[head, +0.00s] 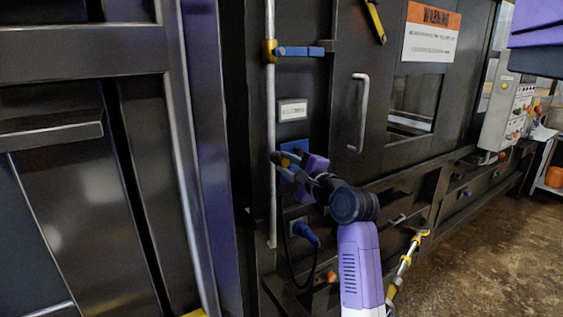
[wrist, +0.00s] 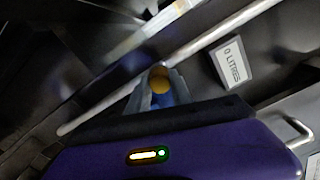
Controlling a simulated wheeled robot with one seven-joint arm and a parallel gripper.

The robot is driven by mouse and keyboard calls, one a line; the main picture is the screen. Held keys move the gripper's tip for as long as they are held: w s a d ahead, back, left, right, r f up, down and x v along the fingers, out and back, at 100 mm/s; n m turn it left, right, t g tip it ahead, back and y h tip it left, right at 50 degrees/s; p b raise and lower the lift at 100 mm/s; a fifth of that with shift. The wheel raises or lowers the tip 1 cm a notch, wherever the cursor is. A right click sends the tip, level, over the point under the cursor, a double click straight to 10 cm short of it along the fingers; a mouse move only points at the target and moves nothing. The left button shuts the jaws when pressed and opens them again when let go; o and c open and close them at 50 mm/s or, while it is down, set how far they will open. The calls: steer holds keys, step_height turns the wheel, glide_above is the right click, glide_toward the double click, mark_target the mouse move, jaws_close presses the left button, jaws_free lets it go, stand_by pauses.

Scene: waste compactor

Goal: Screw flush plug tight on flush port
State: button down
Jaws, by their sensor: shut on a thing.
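My gripper (head: 280,162) is at the dark machine panel, just right of the vertical metal pipe. It is shut on a small rounded yellow-orange part, which I take to be the flush plug. The flush plug (wrist: 159,80) shows in the wrist view between the fingers (wrist: 160,92), with some blue below it. In the head view the fingers mostly cover it. I cannot make out the flush port, so I cannot tell whether the plug touches it or is seated.
The vertical pipe (head: 271,120) carries a blue-handled valve (head: 300,51) above my gripper. A white label plate (head: 293,110) and a blue plate (head: 295,146) are close by. A blue connector with a black cable (head: 305,232) is below. A door handle (head: 359,112) is to the right.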

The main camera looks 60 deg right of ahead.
steer(key=m, duration=0.4)
steer(key=shift+m, duration=0.3)
steer(key=c, duration=1.1)
jaws_free()
steer(key=shift+o, duration=0.2)
steer(key=shift+c, duration=0.4)
